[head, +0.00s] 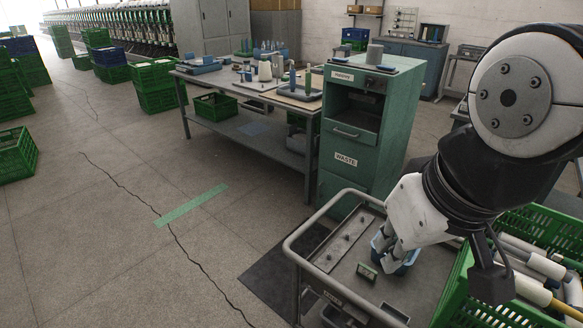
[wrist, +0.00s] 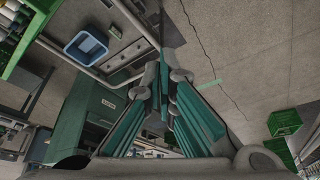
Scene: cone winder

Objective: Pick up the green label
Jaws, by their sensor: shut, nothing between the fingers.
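A small upright piece with a dark green face (head: 366,272) stands on the grey cart top, just left of the blue bin (head: 402,262); it may be the green label, but its face is too small to read. My gripper (head: 385,252) points down over the cart, in front of the bin in the head view. In the wrist view my gripper (wrist: 165,68) is shut, its fingertips together with nothing between them. The blue bin (wrist: 85,46) shows there to the upper left, apart from the fingers.
The cart's rail (head: 291,243) rings its top. A green crate of cones and tubes (head: 470,306) stands at its right. A green cabinet (head: 350,140) marked WASTE stands behind. Green tape (head: 192,205) lies on the open floor to the left.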

